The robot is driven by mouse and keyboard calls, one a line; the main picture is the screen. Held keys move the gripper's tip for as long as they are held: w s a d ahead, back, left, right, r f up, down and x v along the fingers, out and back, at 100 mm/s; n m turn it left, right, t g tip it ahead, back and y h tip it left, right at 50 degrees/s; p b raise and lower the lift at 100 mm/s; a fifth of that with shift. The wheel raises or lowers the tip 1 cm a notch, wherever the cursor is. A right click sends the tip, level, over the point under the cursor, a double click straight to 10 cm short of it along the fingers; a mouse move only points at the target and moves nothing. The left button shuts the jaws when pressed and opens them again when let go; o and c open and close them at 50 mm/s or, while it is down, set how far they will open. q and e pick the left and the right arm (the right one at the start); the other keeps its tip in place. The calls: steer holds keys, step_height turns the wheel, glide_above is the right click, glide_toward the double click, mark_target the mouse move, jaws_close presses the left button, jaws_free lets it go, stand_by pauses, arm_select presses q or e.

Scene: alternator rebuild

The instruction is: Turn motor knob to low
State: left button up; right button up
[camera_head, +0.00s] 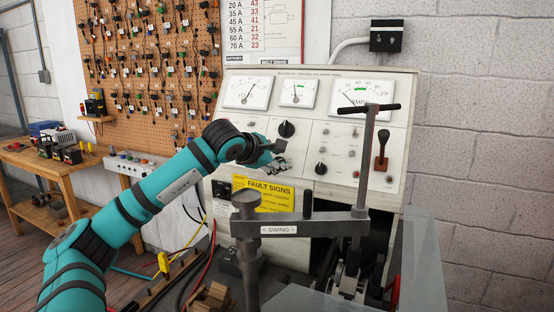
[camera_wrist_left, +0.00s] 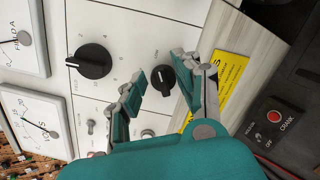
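A small black knob with a white pointer mark (camera_wrist_left: 163,78) sits on the white test panel, seen in the left wrist view; the small lettering beside it is not clearly legible. In the head view my gripper hides it. My left gripper (camera_wrist_left: 159,70) is open, with one finger on each side of this knob and gaps visible between fingers and knob. In the head view my left gripper (camera_head: 276,153) is at the panel, just below the larger black knob (camera_head: 286,129). That larger knob (camera_wrist_left: 90,62) shows left of the fingers in the wrist view. My right gripper is not in view.
A yellow fault signs label (camera_head: 264,193) is below the gripper. A grey swing arm (camera_head: 300,225) with a tall post stands before the panel. Another black knob (camera_head: 320,168) and an orange-brown lever (camera_head: 381,150) are to the right. A red crank button (camera_wrist_left: 274,116) is nearby.

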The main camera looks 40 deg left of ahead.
arm_select(q)
steer(key=shift+s+r, duration=0.1)
steer(key=shift+s, duration=0.15)
steer(key=v, duration=1.1)
steer(key=shift+s, duration=0.2)
steer(key=shift+r, duration=0.1)
